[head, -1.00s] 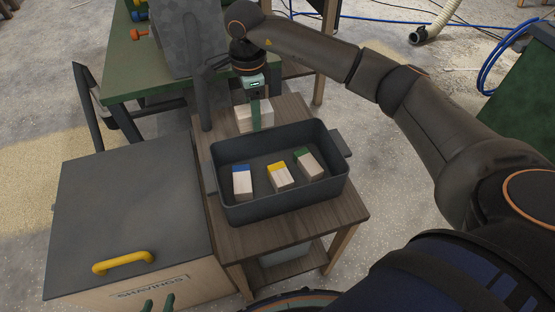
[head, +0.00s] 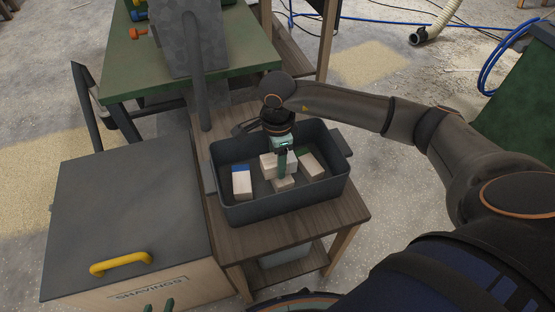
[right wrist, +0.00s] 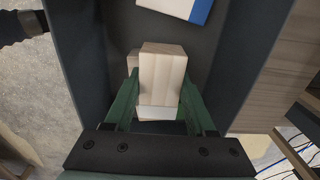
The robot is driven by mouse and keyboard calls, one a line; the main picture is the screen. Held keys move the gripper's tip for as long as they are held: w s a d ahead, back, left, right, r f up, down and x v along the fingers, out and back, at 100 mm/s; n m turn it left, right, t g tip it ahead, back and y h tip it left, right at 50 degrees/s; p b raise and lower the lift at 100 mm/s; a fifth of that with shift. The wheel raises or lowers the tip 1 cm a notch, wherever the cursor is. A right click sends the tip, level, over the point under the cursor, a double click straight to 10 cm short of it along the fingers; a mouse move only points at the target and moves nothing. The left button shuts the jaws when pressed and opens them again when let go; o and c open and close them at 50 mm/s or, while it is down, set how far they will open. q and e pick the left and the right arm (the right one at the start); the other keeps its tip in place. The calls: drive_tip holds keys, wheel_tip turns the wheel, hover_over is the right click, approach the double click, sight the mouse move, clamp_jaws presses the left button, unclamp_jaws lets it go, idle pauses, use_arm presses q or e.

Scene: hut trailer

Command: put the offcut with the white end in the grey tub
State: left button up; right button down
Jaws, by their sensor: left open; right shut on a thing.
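The dark grey tub (head: 290,208) stands on a wooden stand. My right gripper (head: 282,168) is inside the tub's outline, shut on a pale wooden offcut. The right wrist view shows the held offcut (right wrist: 162,75) between the green fingers (right wrist: 158,105), its white end (right wrist: 157,113) toward the gripper. It hangs in or just over the tub, close above another offcut (head: 283,184), whose coloured end is hidden. I cannot tell whether they touch. A blue-ended offcut (head: 242,185) lies left and a green-ended one (head: 312,166) right. My left gripper (head: 158,306) is open at the bottom edge.
A shavings box (head: 130,200) with a yellow handle (head: 121,263) stands left of the stand. A green workbench (head: 150,70) is behind. The stand's top (head: 330,213) is bare in front of the tub. A blue hose (head: 490,75) lies far right.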

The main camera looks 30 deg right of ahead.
drive_tip(key=shift+f+b, duration=0.4)
drive_tip(key=shift+b, duration=0.05)
drive_tip(key=shift+c, duration=1.1)
unclamp_jaws()
drive_tip(key=shift+r+p, duration=0.6)
drive_tip(key=shift+r, duration=0.05)
wheel_tip(320, 180, up, 12)
drive_tip(key=p, duration=0.1)
drive_tip(key=shift+f, duration=0.15)
